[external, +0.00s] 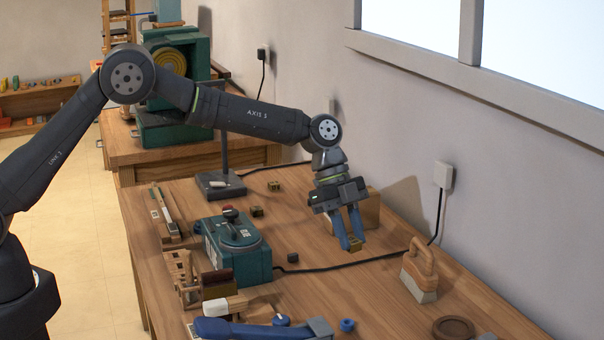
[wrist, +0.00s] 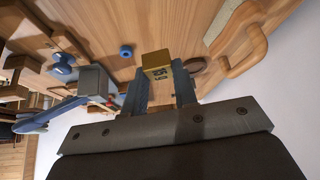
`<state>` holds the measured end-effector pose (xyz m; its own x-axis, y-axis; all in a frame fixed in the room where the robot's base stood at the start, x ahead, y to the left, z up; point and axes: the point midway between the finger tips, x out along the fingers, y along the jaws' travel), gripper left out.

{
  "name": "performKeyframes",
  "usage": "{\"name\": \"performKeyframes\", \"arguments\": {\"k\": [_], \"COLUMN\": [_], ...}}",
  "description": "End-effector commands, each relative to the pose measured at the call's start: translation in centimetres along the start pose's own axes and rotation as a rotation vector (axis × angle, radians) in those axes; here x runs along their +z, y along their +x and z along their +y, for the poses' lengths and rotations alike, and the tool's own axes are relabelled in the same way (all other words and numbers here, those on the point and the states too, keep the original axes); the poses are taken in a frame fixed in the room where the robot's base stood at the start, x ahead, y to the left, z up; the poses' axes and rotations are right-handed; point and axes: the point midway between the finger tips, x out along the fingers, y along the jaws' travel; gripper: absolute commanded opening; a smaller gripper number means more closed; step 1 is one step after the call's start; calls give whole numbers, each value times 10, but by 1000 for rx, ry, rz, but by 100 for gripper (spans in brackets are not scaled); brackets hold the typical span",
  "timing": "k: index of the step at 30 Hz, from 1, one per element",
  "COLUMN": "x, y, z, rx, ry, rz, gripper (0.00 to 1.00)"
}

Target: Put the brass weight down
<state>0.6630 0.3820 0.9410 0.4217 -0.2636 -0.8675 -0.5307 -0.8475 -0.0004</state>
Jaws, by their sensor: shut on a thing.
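My gripper (external: 351,243) has blue fingers and points down over the right part of the wooden table. It is shut on the brass weight (wrist: 156,64), a small gold block with dark marks on one face. In the external view the brass weight (external: 352,246) shows only partly between the fingertips. I cannot tell whether it touches the table. Two similar small brass blocks stand on the table farther back, one (external: 257,211) near the green device and one (external: 273,185) behind it.
A green device (external: 238,255) stands left of my gripper, with a black cable running from it. A dark block (external: 293,257) lies near the cable. A brass-coloured box (external: 368,208) is behind my gripper. A wooden-handled tool (external: 420,272) stands at the right.

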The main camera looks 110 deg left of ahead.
Motion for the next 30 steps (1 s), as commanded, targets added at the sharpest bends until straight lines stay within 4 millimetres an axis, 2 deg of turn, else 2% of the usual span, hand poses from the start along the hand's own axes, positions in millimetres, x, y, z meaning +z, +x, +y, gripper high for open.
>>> {"name": "performKeyframes", "arguments": {"k": [1, 6, 12, 15, 18, 22, 26, 30], "x": [21, 96, 185, 222, 251, 276, 289, 311], "y": [-12, -52, -106, -129, -148, -165, -173, -173], "z": [-12, -47, -76, -83, -86, -88, -89, -95], "rx": [-46, -226, -434, -518, -582, -637, -665, -672], "ry": [-78, -387, -742, -887, -999, -1098, -1147, -1164], "rz": [0, -1, -1, -1, -2, -2, -3, -3], "gripper": [5, 5, 5, 5, 5, 5, 5, 5]}}
